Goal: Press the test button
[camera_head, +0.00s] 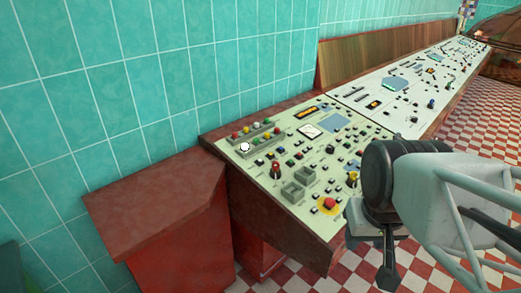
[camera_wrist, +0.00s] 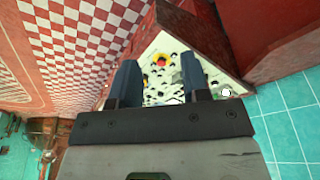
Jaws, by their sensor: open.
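The near control panel (camera_head: 290,160) is a pale green sloping desk top with many buttons, knobs and lamps. I cannot read any label, so I cannot tell which one is the test button. A red button in a yellow ring (camera_head: 329,204) sits near its front right corner; it also shows in the wrist view (camera_wrist: 160,61). A white round spot (camera_head: 245,147) shows near the panel's left end, and in the wrist view (camera_wrist: 226,92). My gripper (camera_head: 369,258) is open and empty, right of the panel's front corner. In the wrist view its fingers (camera_wrist: 160,80) frame part of the panel.
A second, whiter panel (camera_head: 405,90) continues toward the back right. A dark red cabinet (camera_head: 160,205) stands at the left. A teal tiled wall (camera_head: 150,70) runs behind. The checkered red and white floor (camera_head: 480,130) is open in front.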

